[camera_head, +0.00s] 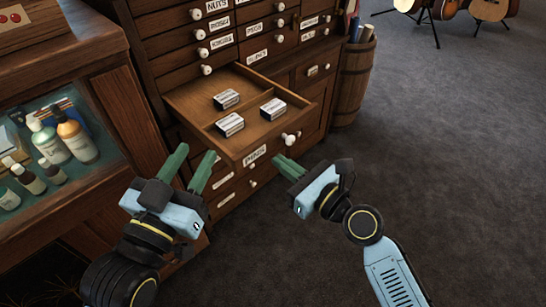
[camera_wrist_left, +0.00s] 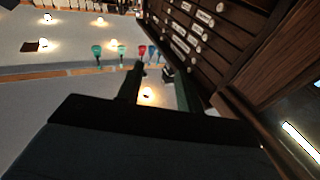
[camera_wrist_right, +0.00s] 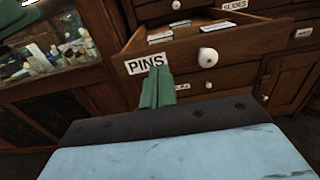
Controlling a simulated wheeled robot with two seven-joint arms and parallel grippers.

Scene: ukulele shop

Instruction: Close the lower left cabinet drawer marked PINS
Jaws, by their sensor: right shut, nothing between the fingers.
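The PINS drawer (camera_head: 241,142) stands pulled out from the dark wooden cabinet in the head view, with several small labelled boxes (camera_head: 230,124) inside. Its front, with the PINS label (camera_wrist_right: 146,63) and a white knob (camera_wrist_right: 208,57), faces me in the right wrist view. My right gripper (camera_head: 279,162) is shut and empty, its green fingers close in front of the drawer front, below the knob. I cannot tell whether they touch it. My left gripper (camera_head: 193,159) is open and empty, left of the drawer's front corner.
A glass display case (camera_head: 47,150) with bottles stands close on the left. A wooden barrel (camera_head: 353,80) stands right of the cabinet. Other cabinet drawers (camera_head: 190,37) are shut. Guitars (camera_head: 448,8) stand at the back; the carpet (camera_head: 450,120) at right is clear.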

